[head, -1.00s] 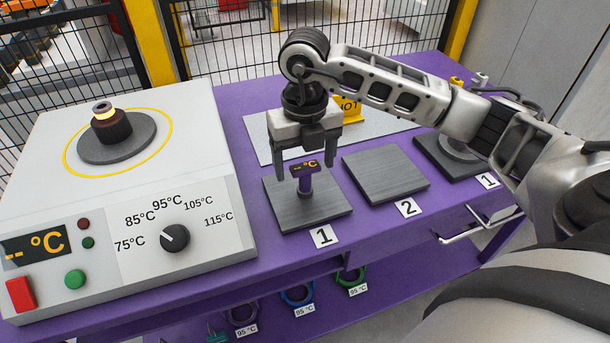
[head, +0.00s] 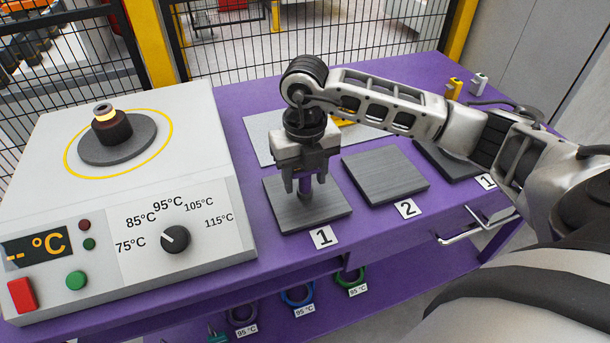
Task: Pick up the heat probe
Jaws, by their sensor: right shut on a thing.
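The heat probe (head: 305,188) stands upright on the dark plate (head: 280,211) labelled 1. It is purple; its display head is now hidden by the gripper. My right gripper (head: 305,188) has come down over it from above and is shut on it, a finger on each side. The probe's foot still appears to be on the plate; I cannot tell of any gap. My left gripper is not in view.
A white heater unit (head: 222,120) with a dial (head: 175,239) and buttons stands at the left. Plate 2 (head: 386,176) is empty beside plate 1. A mesh fence (head: 250,40) stands behind.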

